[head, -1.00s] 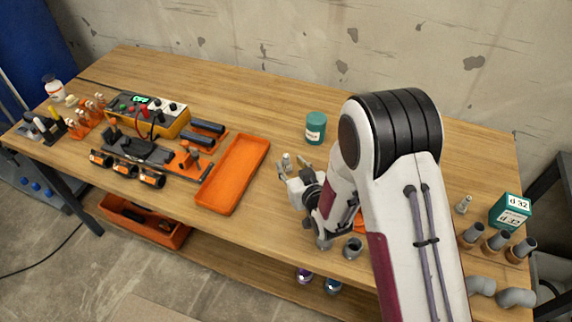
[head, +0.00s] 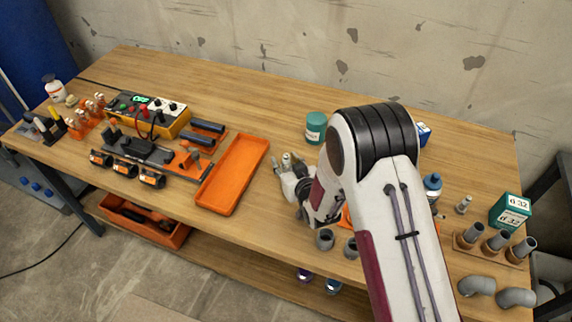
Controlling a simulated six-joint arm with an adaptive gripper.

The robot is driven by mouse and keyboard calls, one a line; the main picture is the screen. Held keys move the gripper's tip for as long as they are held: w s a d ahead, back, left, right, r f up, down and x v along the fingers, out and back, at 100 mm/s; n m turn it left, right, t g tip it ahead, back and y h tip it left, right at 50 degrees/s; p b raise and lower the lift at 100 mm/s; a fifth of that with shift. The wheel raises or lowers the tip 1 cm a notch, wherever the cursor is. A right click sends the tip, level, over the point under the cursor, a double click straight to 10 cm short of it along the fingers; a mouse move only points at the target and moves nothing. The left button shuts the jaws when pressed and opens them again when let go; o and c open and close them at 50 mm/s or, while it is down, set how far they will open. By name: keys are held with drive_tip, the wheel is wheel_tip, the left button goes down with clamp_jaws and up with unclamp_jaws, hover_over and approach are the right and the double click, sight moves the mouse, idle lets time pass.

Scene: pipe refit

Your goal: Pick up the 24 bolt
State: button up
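My gripper (head: 284,170) is low over the table, just right of the orange tray, with its wrist partly hidden behind my arm. Small silvery pieces (head: 287,159) show at its fingertips. I cannot tell which of these are finger parts and which may be a bolt, or whether the fingers are closed on anything. A small silvery bolt-like piece (head: 463,205) stands at the right, left of the teal box (head: 511,211) marked "d 32". No 24 marking is readable on any bolt.
The orange tray (head: 232,174) looks empty. A teal tin (head: 316,127) stands behind my gripper. Grey pipe fittings (head: 325,239) sit near the front edge. A blue bottle (head: 432,186) stands right of my arm, near pipe stubs (head: 497,239) and elbows (head: 477,285). The back of the table is mostly clear.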

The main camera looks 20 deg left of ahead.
sight(286, 155)
idle(0.4)
clamp_jaws()
drive_tip(key=shift+r, duration=0.2)
drive_tip(key=shift+r, duration=4.9)
